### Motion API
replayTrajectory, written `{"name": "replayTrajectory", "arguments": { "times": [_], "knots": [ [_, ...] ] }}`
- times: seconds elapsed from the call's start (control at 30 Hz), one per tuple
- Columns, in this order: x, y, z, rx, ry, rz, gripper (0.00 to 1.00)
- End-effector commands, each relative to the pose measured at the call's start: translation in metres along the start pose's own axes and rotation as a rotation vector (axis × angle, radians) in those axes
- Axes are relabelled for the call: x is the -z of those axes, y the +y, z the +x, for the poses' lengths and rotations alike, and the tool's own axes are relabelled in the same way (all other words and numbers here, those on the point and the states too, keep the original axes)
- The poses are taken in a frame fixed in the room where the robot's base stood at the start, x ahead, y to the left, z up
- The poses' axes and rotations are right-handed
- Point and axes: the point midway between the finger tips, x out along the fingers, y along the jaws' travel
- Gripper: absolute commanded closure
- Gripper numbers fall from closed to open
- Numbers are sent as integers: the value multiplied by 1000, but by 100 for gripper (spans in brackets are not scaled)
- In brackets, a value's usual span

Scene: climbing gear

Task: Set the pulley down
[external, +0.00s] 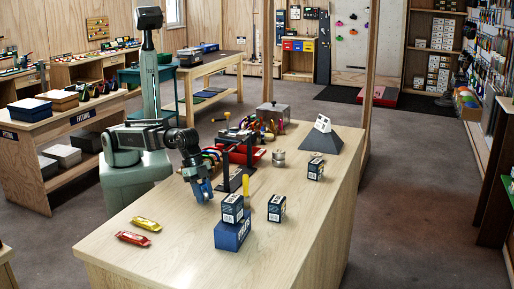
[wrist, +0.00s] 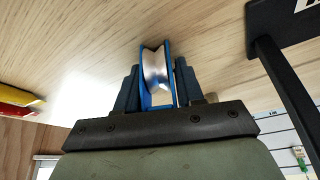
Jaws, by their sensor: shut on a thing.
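The pulley (wrist: 155,72) has blue side plates and a silver grooved wheel. In the wrist view it sits between the two dark fingers of my gripper (wrist: 158,88), which is shut on it. In the external view my gripper (external: 203,193) points down over the left part of the wooden counter (external: 180,240), with blue showing at its tip. I cannot tell whether the pulley touches the counter top.
A yellow bar (external: 146,223) and a red bar (external: 133,239) lie front left. A blue block (external: 232,234) carries a dark box (external: 232,208); another dark box (external: 276,208) stands right of it. A black stand (wrist: 275,60) rises close beside my gripper. Bare counter lies front left.

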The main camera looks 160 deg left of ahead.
Motion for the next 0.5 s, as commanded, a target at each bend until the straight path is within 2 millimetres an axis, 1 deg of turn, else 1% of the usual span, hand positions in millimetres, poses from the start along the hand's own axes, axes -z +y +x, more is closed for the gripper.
{"name": "replayTrajectory", "arguments": {
  "times": [0.03,0.27,0.5],
  "knots": [
    [0,0,0,0,0,0,60],
    [0,0,0,0,0,0,38],
    [0,0,0,0,0,0,37]
  ]
}}
